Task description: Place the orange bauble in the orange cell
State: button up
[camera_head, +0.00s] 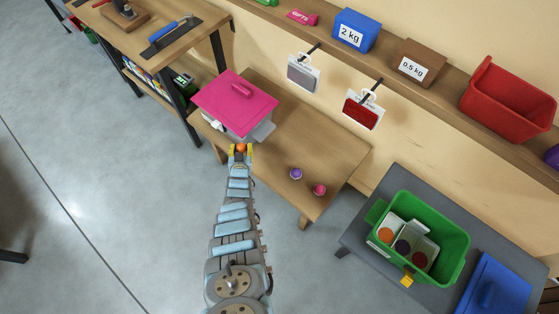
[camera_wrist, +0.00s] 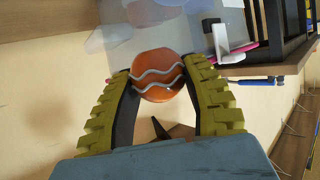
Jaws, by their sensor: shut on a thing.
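The orange bauble (camera_wrist: 158,70), with wavy silver lines, is held between the two fingers of my gripper (camera_wrist: 160,82) in the wrist view. In the head view my gripper (camera_head: 239,151) is at the front of the pink-lidded box (camera_head: 235,103), and the bauble (camera_head: 240,147) shows as a small orange spot at its tip. The green crate (camera_head: 447,273) stands at the right on a dark grey table. Inside it are pale cells with coloured round spots; the orange cell (camera_head: 386,236) is the leftmost.
A purple bauble (camera_head: 295,173) and a pinkish-red bauble (camera_head: 319,189) lie on the wooden table (camera_head: 335,152). Two tagged packs hang from hooks above it. A blue lid (camera_head: 494,287) lies beside the crate. The shelf holds a red bin (camera_head: 508,100) and weight boxes.

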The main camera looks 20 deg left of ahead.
aim_at(245, 149)
jog(key=shift+f, duration=0.2)
jog(key=shift+d+f, duration=0.15)
dwell(0.3)
jog(key=shift+s+b, duration=0.1)
jog(key=shift+b, duration=0.25)
dwell(0.3)
jog(key=shift+w, duration=0.25)
jog(key=shift+s+f, duration=0.1)
jog(key=shift+f, duration=0.1)
jog(key=shift+w+d+f+m+h+b, duration=0.25)
jog(key=shift+w+f+m+h+b, duration=0.25)
jog(key=shift+b, duration=0.7)
jog(key=shift+w+f, duration=0.15)
jog(key=shift+f, duration=0.15)
dwell(0.3)
